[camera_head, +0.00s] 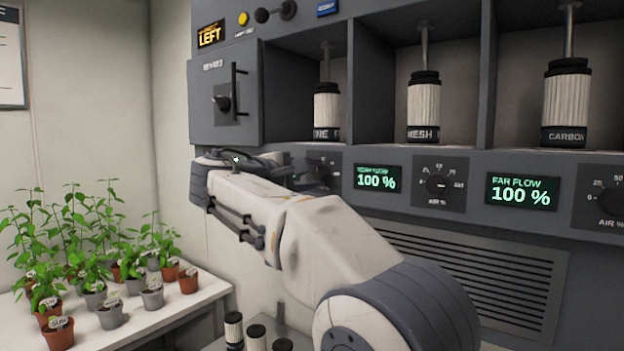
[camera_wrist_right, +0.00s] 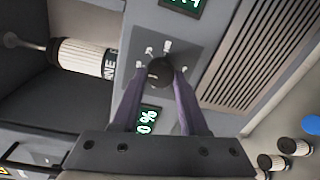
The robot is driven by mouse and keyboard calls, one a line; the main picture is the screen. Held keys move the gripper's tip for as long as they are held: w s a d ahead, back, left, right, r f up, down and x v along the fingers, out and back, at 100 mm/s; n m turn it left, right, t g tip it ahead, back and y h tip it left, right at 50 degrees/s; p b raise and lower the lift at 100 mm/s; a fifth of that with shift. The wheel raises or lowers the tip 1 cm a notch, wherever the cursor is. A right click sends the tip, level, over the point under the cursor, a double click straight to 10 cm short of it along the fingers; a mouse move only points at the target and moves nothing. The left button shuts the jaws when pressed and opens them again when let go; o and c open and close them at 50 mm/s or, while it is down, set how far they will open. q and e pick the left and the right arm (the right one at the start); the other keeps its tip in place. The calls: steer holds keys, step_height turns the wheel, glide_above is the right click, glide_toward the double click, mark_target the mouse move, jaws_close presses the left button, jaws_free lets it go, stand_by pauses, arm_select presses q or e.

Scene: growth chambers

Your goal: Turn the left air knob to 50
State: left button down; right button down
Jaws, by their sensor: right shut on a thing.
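The left air knob (camera_wrist_right: 160,72) is a dark round knob on a grey dial plate with pale tick marks, below the filter marked "...NE". My right gripper (camera_wrist_right: 158,80) is shut on it, one purple finger on each side. In the head view the dial plate (camera_head: 327,160) shows only in part, behind my right arm, and the gripper's jaws (camera_head: 304,172) are mostly hidden there. The display beside this knob (camera_wrist_right: 147,119) is partly covered in the wrist view; only "0 %" can be read. My left gripper is not in view.
The middle display (camera_head: 377,179) reads 100 %, with the middle air knob (camera_head: 438,185) beside it. The far flow display (camera_head: 520,192) also reads 100 %. A vent grille (camera_head: 480,265) lies below. Potted seedlings stand on a white table (camera_head: 190,308) at the left.

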stand_by(0.4)
steer(key=shift+c, duration=2.2)
jaws_free()
steer(key=b+v, duration=0.1)
steer(key=v, duration=0.9)
steer(key=shift+s+b, duration=0.2)
steer(key=shift+b, duration=0.15)
steer(key=shift+a, duration=0.1)
